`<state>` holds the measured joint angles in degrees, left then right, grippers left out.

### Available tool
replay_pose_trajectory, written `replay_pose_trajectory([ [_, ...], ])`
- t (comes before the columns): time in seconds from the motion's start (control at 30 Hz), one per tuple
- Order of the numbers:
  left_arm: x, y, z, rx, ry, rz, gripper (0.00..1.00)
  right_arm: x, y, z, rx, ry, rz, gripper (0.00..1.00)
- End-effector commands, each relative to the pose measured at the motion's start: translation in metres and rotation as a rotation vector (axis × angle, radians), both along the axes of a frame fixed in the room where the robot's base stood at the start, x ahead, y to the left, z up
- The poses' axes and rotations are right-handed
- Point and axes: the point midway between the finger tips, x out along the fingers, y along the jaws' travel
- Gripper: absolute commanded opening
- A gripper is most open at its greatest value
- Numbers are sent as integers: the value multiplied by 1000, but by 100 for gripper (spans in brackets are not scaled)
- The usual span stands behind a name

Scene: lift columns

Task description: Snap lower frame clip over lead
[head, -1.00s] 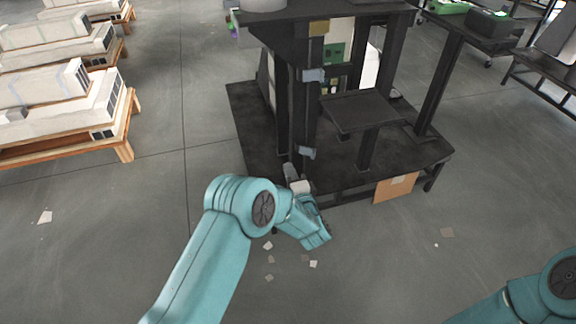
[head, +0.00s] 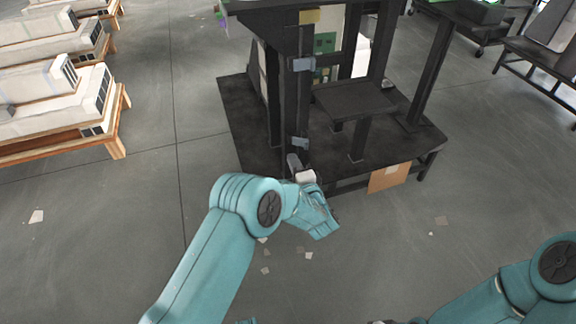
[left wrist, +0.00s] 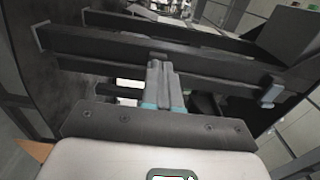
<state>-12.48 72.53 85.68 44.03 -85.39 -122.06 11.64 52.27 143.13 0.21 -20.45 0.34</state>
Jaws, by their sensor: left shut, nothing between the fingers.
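The lower frame clip (head: 300,143) is a small grey-blue piece on the dark upright post of the black frame (head: 300,105). A similar upper clip (head: 303,64) sits higher on that post. My left gripper (head: 292,158) is just below and left of the lower clip, by the post. In the left wrist view its fingers (left wrist: 160,64) are together and empty, with their tips at a dark bar; I cannot tell whether they touch it. One grey-blue clip (left wrist: 270,92) shows there to the right, apart from the fingers. I cannot make out the lead. My right gripper's fingers are out of view.
The frame stands on a black base (head: 245,115) with a small dark shelf (head: 355,101) on its right. A cardboard piece (head: 389,177) is at the base's front edge. Wooden pallets (head: 118,140) with pale units stand at left. Scraps lie on the open floor.

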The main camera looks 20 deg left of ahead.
Motion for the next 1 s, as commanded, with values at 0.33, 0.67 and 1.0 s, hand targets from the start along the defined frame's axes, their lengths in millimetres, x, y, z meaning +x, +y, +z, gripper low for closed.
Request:
replay_pose_trajectory([
  [0.33, 13, -20, -2, 0, -1, -1, 0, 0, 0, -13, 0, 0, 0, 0],
  [0.67, 26, -38, -1, 0, -2, 0, 0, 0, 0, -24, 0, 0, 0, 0],
  [1.0, 31, -46, 0, 0, 0, 0, 0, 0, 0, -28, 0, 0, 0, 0],
])
